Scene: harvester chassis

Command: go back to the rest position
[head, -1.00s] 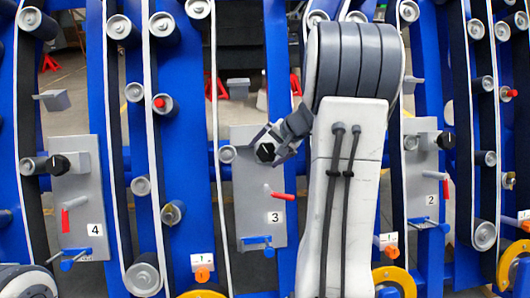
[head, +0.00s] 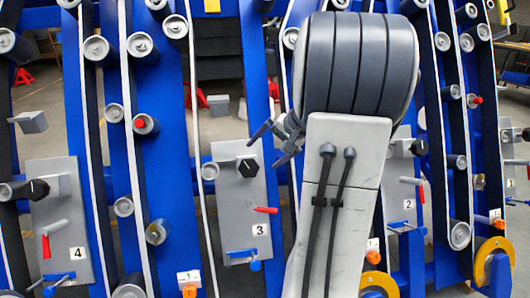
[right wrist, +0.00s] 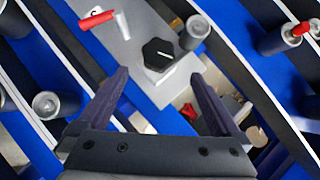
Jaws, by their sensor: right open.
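My right gripper (head: 273,143) is open and empty, just right of the black knob (head: 248,167) on grey plate 3 (head: 229,213) and apart from it. In the right wrist view, its two dark fingers (right wrist: 165,105) are spread wide, with the black knob (right wrist: 160,54) beyond them. A red lever (head: 266,210) on plate 3 lies nearly level; it also shows in the right wrist view (right wrist: 96,19). My right arm covers the middle of the head view. My left gripper is not in view.
Blue upright beams with grey rollers and belts fill the view. Plate 4 (head: 60,215) at left carries a knob and a red lever. Plate 2 (head: 396,185) stands right of my arm, partly hidden. Orange-yellow wheels (head: 491,262) sit low at right.

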